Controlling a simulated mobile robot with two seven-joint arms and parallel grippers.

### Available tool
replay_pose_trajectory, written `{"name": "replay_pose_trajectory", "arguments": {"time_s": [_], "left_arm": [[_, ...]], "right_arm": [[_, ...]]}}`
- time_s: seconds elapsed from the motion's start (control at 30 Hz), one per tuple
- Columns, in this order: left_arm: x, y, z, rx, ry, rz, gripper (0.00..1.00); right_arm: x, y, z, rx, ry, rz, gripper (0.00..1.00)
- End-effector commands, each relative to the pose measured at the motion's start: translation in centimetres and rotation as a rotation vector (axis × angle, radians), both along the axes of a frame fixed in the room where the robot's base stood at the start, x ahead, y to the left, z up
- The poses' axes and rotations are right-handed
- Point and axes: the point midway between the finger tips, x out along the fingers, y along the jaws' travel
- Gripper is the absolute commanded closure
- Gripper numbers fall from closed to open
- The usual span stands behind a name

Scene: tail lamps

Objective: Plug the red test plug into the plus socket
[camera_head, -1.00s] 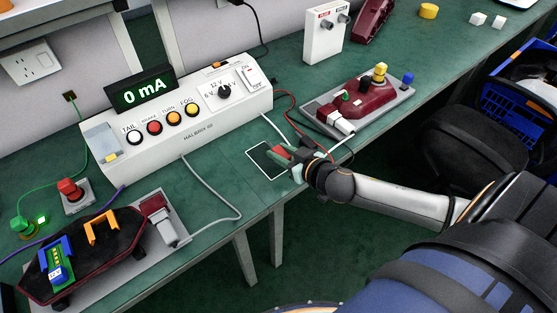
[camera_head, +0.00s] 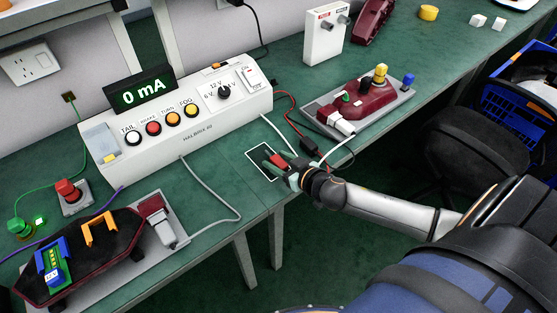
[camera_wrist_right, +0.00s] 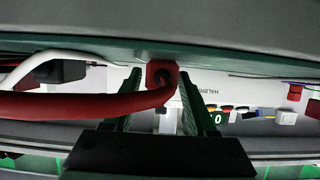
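The red test plug (camera_head: 280,160) is between the fingers of my right gripper (camera_head: 281,163), over the outlined dark rectangle (camera_head: 254,161) near the bench's front edge. In the right wrist view the plug (camera_wrist_right: 162,74) sits between the fingertips (camera_wrist_right: 161,85), its thick red cable (camera_wrist_right: 80,104) running left. The fingers appear shut on it; contact is partly hidden. The white tester box (camera_head: 187,117) with its "0 mA" display stands behind to the left. My left gripper is not in view.
A maroon lamp unit (camera_head: 357,106) on a grey plate stands right of the gripper, with cables and a black connector (camera_head: 309,145) between.

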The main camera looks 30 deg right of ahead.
Motion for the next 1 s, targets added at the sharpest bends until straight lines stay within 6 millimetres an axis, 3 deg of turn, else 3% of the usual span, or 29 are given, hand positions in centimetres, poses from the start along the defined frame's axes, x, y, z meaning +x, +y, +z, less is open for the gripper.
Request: {"name": "replay_pose_trajectory", "arguments": {"time_s": [0.47,1.0], "left_arm": [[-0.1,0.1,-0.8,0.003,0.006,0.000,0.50],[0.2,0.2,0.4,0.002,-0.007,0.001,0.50]], "right_arm": [[0.1,0.0,-0.1,-0.002,-0.002,0.002,0.33],[-6.9,-0.8,3.4,0.001,0.003,0.000,0.33]]}}
